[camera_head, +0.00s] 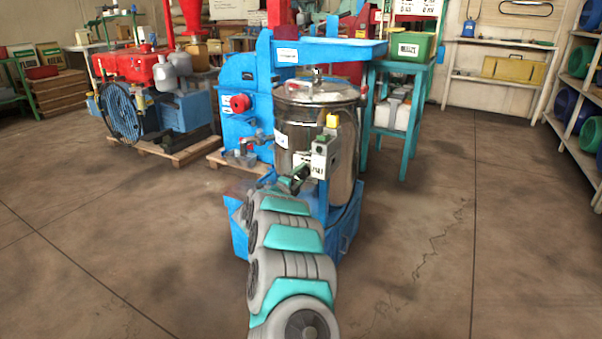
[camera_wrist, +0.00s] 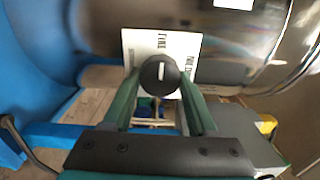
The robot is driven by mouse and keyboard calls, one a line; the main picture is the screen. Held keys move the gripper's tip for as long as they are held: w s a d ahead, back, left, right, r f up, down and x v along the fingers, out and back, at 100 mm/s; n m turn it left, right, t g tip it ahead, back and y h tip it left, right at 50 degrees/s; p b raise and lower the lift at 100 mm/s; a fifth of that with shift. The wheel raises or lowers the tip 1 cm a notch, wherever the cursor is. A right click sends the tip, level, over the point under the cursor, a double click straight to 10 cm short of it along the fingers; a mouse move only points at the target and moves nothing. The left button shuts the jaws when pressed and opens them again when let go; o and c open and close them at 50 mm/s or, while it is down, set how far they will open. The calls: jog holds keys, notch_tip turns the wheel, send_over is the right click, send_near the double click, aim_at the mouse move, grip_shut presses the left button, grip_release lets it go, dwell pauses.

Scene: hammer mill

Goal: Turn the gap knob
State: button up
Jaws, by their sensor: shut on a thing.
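The gap knob (camera_wrist: 159,75) is round and black with a short white pointer line. In the wrist view it sits in front of a white label plate (camera_wrist: 150,45) with dark lettering, one word reading like FINE. The pointer line stands nearly upright in that picture. My gripper (camera_wrist: 160,90) has its two green fingers on either side of the knob, shut on it. In the head view my gripper (camera_head: 299,178) reaches the front of the blue mill (camera_head: 240,95), beside its steel drum (camera_head: 318,110). My arm and gripper hide the knob there.
A grey switch box (camera_head: 325,155) with a yellow top stands just right of my gripper. The mill's blue base (camera_head: 345,238) lies below. A red engine (camera_head: 125,65) on a pallet is at left, a teal table (camera_head: 415,75) at right. The floor on both sides is clear.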

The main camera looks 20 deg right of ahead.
jog(key=shift+n, duration=0.3)
jog(key=o, duration=1.4)
jog(key=shift+c, duration=0.2)
jog(key=shift+a, duration=0.15)
jog(key=v, duration=0.7)
jog(key=shift+s+a, duration=0.25)
